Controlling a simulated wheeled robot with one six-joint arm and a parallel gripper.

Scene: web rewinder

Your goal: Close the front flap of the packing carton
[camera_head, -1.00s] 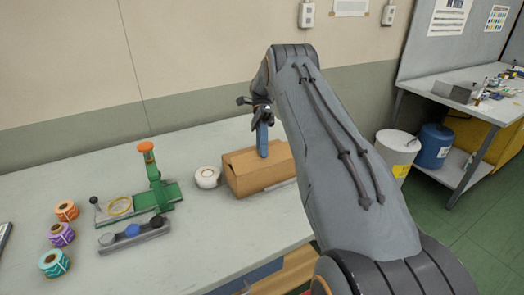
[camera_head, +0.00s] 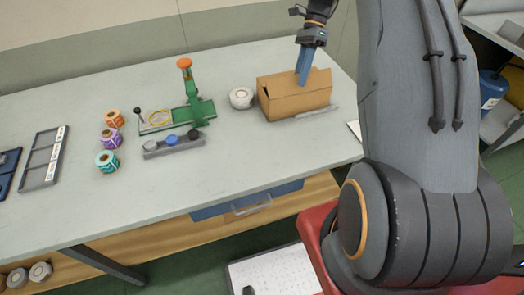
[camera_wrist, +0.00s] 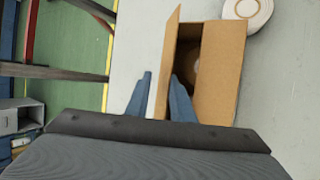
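The brown packing carton (camera_head: 292,101) stands on the bench in the head view, at the right end of the tabletop. In the wrist view the carton (camera_wrist: 226,70) shows a partly open top, with one flap (camera_wrist: 171,48) standing up along its left, bench-front side. My gripper (camera_wrist: 160,98) is open, with one blue finger on each side of this flap near its lower end. I cannot tell whether the fingers touch it. The gripper also shows above the carton's right half in the head view (camera_head: 304,75). Part of the carton's inside is hidden in shadow.
A white roll (camera_head: 242,97) stands just left of the carton. A green fixture (camera_head: 192,110), a grey holder (camera_head: 173,146) and coloured label rolls (camera_head: 109,138) lie farther left. A flat grey strip (camera_head: 316,112) lies at the carton's front right. The bench front is clear.

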